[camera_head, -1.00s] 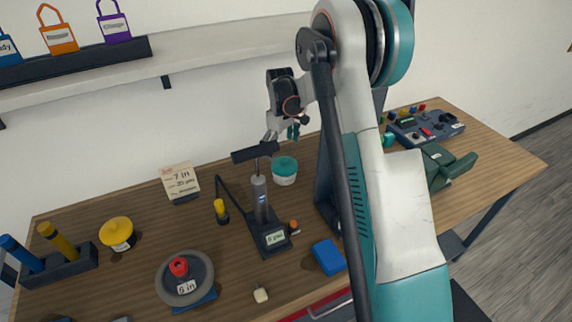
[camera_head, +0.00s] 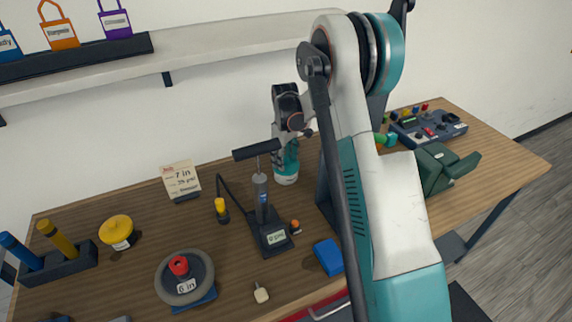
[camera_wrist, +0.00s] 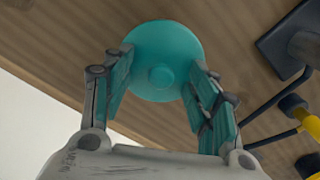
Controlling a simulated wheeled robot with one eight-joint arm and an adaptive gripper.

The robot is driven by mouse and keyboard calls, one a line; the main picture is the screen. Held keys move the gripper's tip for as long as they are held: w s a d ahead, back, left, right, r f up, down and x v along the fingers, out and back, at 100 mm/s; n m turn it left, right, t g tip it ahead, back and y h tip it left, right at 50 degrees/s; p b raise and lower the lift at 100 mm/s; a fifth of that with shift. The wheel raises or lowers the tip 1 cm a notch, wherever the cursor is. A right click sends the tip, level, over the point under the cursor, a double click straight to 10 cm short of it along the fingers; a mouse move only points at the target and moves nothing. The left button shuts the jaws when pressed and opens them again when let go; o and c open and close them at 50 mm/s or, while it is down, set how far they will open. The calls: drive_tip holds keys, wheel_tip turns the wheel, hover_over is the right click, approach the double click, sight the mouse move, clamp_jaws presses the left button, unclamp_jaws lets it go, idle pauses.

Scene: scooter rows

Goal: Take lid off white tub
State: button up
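The white tub (camera_head: 286,179) stands toward the back of the wooden table, below my gripper (camera_head: 287,157). In the head view its teal lid is mostly hidden by my gripper. In the wrist view the round teal lid (camera_wrist: 163,55) with a small central knob lies straight ahead of my gripper (camera_wrist: 160,66). My two teal-padded fingers are spread, one at each side of the lid and overlapping its edges in the picture. I cannot tell whether they touch it.
A blue block (camera_head: 328,257) lies near the front. A wall shelf (camera_head: 200,54) runs above.

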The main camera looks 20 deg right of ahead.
drive_tip(key=shift+s, duration=0.1)
drive_tip(key=c, duration=0.8)
